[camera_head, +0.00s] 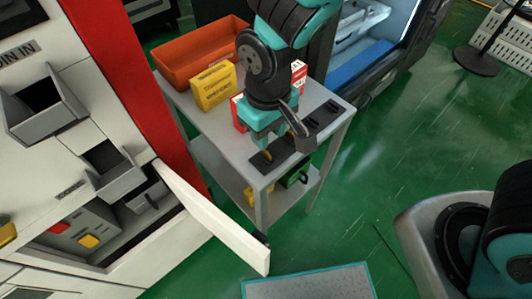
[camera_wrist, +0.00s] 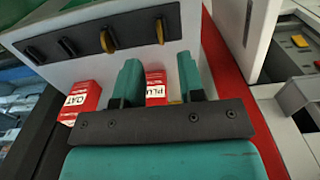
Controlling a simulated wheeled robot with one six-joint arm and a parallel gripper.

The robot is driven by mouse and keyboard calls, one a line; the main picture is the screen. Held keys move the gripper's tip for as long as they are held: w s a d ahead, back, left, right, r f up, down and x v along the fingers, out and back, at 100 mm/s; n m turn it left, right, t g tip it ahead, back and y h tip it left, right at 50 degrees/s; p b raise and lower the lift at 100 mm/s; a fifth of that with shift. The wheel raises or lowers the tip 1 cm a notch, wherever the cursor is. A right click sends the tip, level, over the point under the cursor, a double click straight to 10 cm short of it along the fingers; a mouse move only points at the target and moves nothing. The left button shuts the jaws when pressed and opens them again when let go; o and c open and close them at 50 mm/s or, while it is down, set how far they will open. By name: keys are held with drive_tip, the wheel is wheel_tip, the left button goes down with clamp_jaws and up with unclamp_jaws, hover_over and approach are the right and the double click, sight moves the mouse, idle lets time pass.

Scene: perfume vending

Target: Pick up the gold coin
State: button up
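A dark slotted holder (camera_head: 312,127) lies along the front edge of the grey table. In the wrist view the holder (camera_wrist: 82,38) bears two gold coins standing on edge in slots, one gold coin (camera_wrist: 160,31) at the right and another gold coin (camera_wrist: 107,41) to its left. Two darker coins sit further left. My gripper (camera_wrist: 158,68) is open, with its two teal fingers apart and nothing between them. The right-hand gold coin stands beyond the fingertips, roughly in line with the gap. In the head view my gripper (camera_head: 267,135) is above the holder's near end and partly hides it.
A yellow box (camera_head: 213,86), red boxes and an orange bin (camera_head: 196,50) stand on the table (camera_head: 187,104) behind my gripper. The white vending machine (camera_head: 110,85), its door (camera_head: 215,220) open, is at left.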

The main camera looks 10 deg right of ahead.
sight(266, 156)
drive_tip(key=shift+w+a+f, duration=0.1)
drive_tip(key=shift+w+f, duration=0.05)
drive_tip(key=shift+f, duration=1.6)
drive_tip(key=shift+w+a+f, duration=0.1)
drive_tip(key=shift+f, duration=1.65)
clamp_jaws()
